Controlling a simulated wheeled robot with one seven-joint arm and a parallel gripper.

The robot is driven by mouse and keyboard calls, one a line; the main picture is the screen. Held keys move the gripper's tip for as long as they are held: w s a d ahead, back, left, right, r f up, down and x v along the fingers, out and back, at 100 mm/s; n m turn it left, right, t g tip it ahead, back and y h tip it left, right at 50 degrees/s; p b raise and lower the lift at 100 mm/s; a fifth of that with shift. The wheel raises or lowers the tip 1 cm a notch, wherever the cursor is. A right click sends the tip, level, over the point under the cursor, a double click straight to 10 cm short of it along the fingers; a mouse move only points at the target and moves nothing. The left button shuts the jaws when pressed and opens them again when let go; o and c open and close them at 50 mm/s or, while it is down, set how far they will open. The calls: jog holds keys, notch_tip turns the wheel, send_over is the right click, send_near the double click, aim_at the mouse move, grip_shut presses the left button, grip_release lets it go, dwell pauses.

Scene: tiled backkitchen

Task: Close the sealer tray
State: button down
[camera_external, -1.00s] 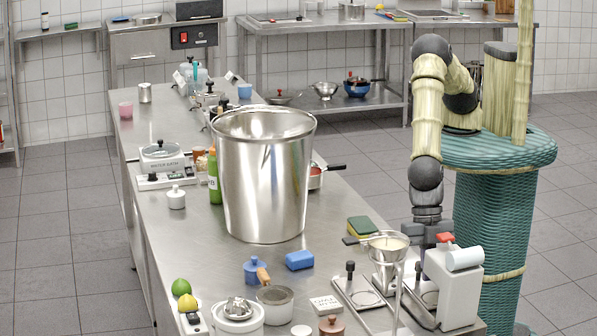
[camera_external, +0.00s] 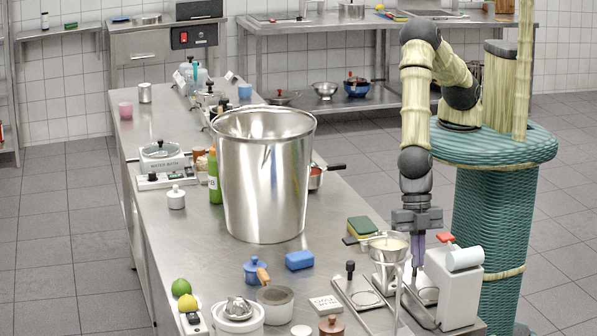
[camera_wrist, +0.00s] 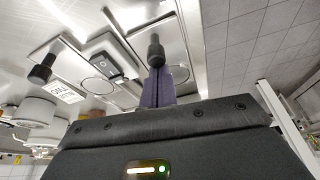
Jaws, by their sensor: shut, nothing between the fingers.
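The sealer (camera_external: 462,285) is a white machine with a red-topped lever and a white roll, at the front right of the steel counter. Its steel tray (camera_external: 426,293) with a round opening lies at its left side. A black knob (camera_wrist: 155,48) stands up from a steel plate in the wrist view. My gripper (camera_external: 416,266) is shut and empty and points down just left of the sealer. In the wrist view its purple fingers (camera_wrist: 157,72) overlap the knob's lower end; I cannot tell whether they touch it.
A steel funnel (camera_external: 389,247) on a stand is close to the left of my gripper. A second plate (camera_external: 365,296) with a black knob lies further left. A green-and-yellow sponge (camera_external: 363,227) lies behind. A large steel pot (camera_external: 263,180) fills the counter's middle.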

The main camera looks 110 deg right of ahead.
jog(key=d, duration=0.4)
jog(key=shift+d+b, duration=0.1)
jog(key=shift+b, duration=0.3)
jog(key=shift+f, duration=0.1)
jog(key=a, duration=0.4)
jog(key=shift+w, duration=0.3)
jog(key=shift+w+a+r+b, duration=0.1)
jog(key=shift+r+b, duration=0.3)
jog(key=b+v, duration=0.2)
jog(key=v, duration=0.7)
jog(key=shift+r, duration=0.25)
